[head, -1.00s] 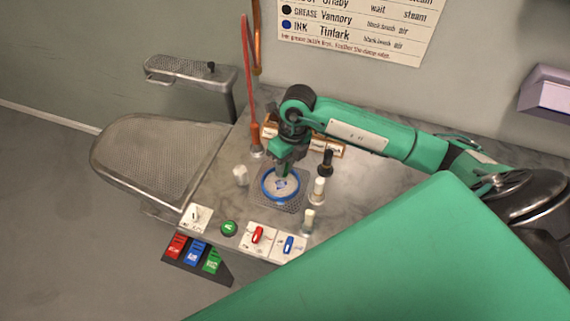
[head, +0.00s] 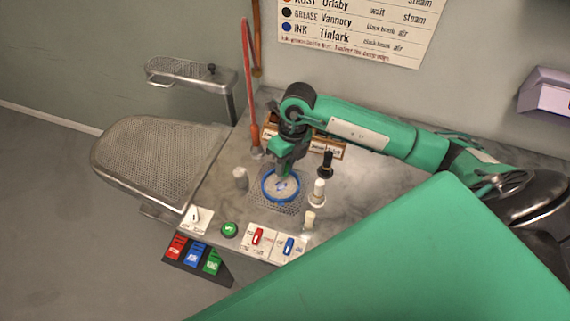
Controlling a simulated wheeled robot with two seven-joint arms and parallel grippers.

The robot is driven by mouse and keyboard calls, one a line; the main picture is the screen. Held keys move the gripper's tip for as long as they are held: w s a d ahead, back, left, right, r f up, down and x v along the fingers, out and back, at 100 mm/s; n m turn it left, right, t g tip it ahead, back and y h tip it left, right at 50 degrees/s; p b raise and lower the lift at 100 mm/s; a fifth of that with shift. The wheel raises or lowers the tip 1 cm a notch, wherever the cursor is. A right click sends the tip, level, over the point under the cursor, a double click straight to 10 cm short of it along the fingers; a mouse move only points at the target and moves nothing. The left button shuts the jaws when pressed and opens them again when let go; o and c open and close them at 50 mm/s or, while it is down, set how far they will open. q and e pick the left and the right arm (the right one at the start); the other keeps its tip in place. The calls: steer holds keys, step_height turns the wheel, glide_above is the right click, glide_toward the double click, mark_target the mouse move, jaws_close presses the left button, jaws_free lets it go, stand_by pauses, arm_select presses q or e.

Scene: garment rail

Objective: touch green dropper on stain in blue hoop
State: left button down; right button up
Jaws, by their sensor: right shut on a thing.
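The blue hoop (head: 265,197) lies on a perforated plate on the grey table, with pale cloth inside it. A small bluish stain (head: 282,186) shows near the middle of the cloth. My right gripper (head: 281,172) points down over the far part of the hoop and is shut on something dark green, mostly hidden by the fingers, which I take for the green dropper. I cannot tell whether its tip touches the stain. My left gripper is not in view.
White-topped bottles (head: 317,190) and a black-topped one (head: 326,164) stand right of the hoop, and a white cylinder (head: 240,178) stands left. Switches and a green button (head: 229,229) line the front edge. A perforated ironing board (head: 160,155) is at left.

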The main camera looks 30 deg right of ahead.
steer(key=shift+r+p, duration=1.35)
steer(key=shift+r, duration=1.5)
